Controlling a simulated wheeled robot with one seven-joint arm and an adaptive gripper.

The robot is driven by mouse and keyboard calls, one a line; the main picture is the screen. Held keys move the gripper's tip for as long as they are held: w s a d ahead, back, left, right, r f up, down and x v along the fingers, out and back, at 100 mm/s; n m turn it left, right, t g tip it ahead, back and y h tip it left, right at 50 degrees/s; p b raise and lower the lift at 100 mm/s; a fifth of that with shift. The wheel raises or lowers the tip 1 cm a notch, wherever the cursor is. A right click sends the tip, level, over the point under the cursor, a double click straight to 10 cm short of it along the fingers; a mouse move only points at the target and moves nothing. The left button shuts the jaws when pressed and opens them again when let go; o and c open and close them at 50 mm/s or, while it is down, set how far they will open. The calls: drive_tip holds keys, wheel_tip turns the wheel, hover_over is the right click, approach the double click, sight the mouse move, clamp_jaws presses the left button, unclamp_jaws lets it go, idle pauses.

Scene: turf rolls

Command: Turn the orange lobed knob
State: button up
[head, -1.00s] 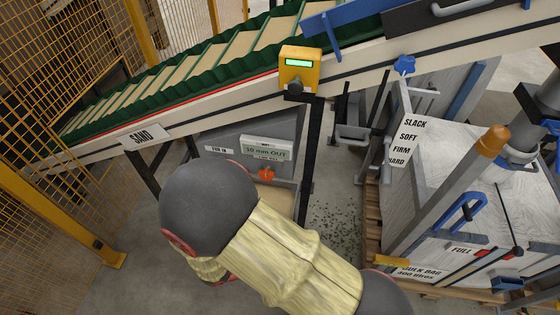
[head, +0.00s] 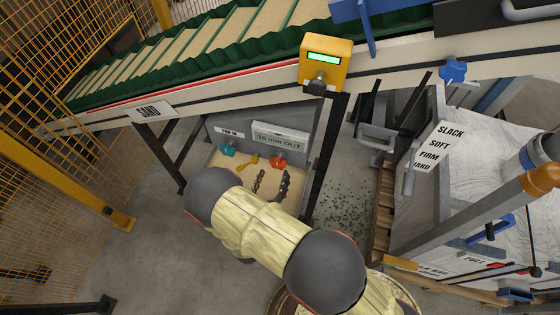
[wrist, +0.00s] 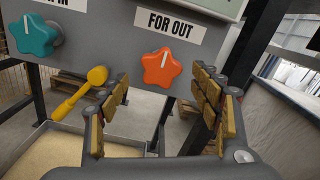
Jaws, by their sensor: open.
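The orange lobed knob (wrist: 161,68) is on the grey panel under the "FOR OUT" label in the wrist view. A white line on it points up and slightly right. It also shows in the head view (head: 277,161), below the display plate. My gripper (wrist: 163,98) is open, its padded fingers spread left and right below the knob in the picture. Nothing is between them, and neither finger visibly touches the knob. In the head view, my arm hides part of the area below the panel.
A teal lobed knob (wrist: 38,36) is left of the orange one. A yellow round-ended lever (wrist: 97,76) sits between them, close to my left finger. A sand-coloured tray (wrist: 52,150) lies below. A dark post (head: 322,150) stands right of the panel.

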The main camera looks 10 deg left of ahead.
sight(277, 166)
drive_tip(key=shift+w+d+b, duration=0.15)
drive_tip(key=shift+w, duration=1.4)
drive_tip(key=shift+w+d+b, duration=0.1)
drive_tip(key=shift+w+b, duration=0.05)
drive_tip(key=shift+w, duration=1.4)
drive_tip(key=shift+c, duration=1)
drive_tip(key=c, duration=1)
drive_tip(key=shift+m, duration=0.4)
